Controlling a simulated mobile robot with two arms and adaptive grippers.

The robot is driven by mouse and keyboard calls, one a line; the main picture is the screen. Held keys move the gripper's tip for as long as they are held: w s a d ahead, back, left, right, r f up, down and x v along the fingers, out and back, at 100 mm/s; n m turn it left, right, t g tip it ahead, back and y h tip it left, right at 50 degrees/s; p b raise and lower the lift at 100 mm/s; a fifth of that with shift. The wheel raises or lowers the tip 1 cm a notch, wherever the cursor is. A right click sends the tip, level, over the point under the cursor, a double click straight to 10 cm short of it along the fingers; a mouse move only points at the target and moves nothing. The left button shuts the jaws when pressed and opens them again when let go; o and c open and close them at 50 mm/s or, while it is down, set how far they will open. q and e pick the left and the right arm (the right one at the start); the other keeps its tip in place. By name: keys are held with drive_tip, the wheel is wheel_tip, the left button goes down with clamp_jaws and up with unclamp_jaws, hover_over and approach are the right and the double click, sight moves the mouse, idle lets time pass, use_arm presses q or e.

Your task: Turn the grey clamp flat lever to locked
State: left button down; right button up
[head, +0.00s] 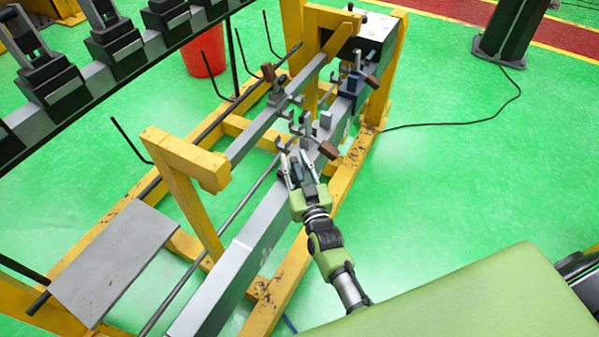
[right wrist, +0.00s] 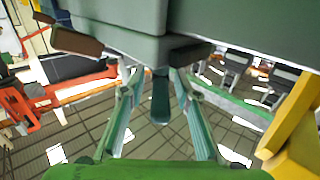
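My right gripper (head: 293,156) is at the near end of the grey clamp (head: 308,128) on the grey beam. In the right wrist view its two fingers (right wrist: 158,85) stand apart. A narrow dark grey-teal flat piece (right wrist: 160,102), which looks like the flat lever, hangs between them with gaps on both sides. The grey clamp body (right wrist: 125,15) fills the top of that view, just beyond the fingertips. A brown handle (head: 328,150) sticks out right of the gripper in the head view. I cannot tell the lever's exact angle. My left gripper is not in view.
The beam rests on a yellow frame (head: 190,160). A blue clamp (head: 352,82) and another brown handle (head: 268,72) stand farther back. A grey plate (head: 115,260) is at the lower left, a red bin (head: 204,52) behind.

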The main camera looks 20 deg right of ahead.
sight(304, 181)
drive_tip(key=s, duration=1.1)
drive_tip(key=shift+s+a, duration=0.2)
drive_tip(key=shift+a, duration=0.1)
drive_tip(key=shift+c, duration=1.2)
drive_tip(key=shift+s+d+f, duration=0.1)
drive_tip(key=shift+d+f, duration=0.1)
drive_tip(key=shift+d, duration=0.1)
drive_tip(key=c, duration=0.6)
drive_tip(key=d+m+b, duration=0.1)
drive_tip(key=s+d+f+m+b, duration=0.1)
drive_tip(key=d+b, duration=0.1)
drive_tip(key=d+f+m+b, duration=0.1)
drive_tip(key=d, duration=0.1)
drive_tip(key=shift+s+d+m+b, duration=0.15)
drive_tip(key=shift+s+m+b, duration=0.05)
drive_tip(key=shift+m+b, duration=0.1)
drive_tip(key=s+d+r+m+y+b, duration=0.25)
drive_tip(key=s+m+y+b, duration=0.2)
drive_tip(key=m+b, duration=0.6)
drive_tip(key=w+a+p, duration=0.5)
drive_tip(key=w, duration=0.5)
drive_tip(key=shift+w+f+m, duration=0.35)
drive_tip(key=shift+m, duration=0.1)
